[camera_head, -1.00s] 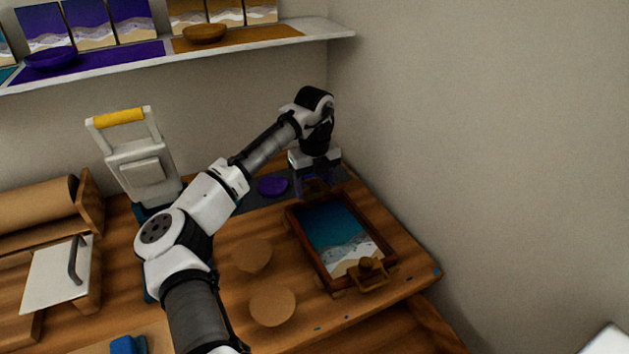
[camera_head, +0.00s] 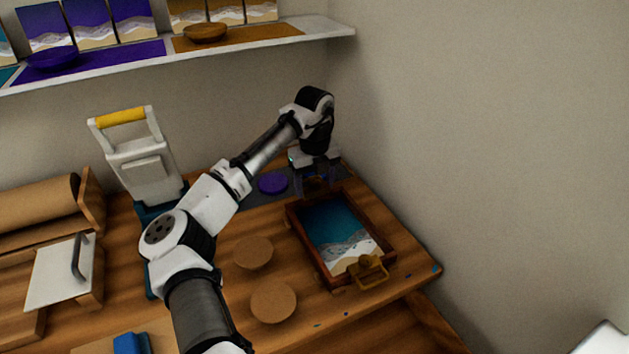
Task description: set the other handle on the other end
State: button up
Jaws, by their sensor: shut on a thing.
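A wooden-framed tray (camera_head: 308,255) with a blue, white and sand-coloured resin scene lies on the bench at the right. One brass handle (camera_head: 371,277) sits on its near end. My gripper (camera_head: 317,186) points down at the tray's far end and is shut on the other handle (camera_head: 318,184). That handle is small and partly hidden by the fingers. It is at or just above the far rim; I cannot tell whether it touches.
Two round cork discs (camera_head: 273,303) lie left of the tray. A purple disc (camera_head: 273,183) lies on a dark mat left of my gripper. A white press with a yellow grip (camera_head: 121,117) stands at the back left. A shelf (camera_head: 262,37) runs above.

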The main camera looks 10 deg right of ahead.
jog(key=shift+s+f, duration=0.2)
jog(key=shift+f, duration=0.95)
dwell(1.0)
jog(key=o, duration=1.2)
jog(key=shift+c, duration=0.2)
jog(key=shift+a, duration=0.1)
jog(key=shift+w+r+p, duration=0.1)
jog(key=shift+r+p, duration=0.5)
jog(key=shift+p, duration=0.15)
notch_tip(320, 180, up, 7)
jog(key=p, duration=0.5)
jog(key=shift+r+p, duration=0.1)
jog(key=shift+p, duration=0.2)
jog(key=shift+w, duration=0.1)
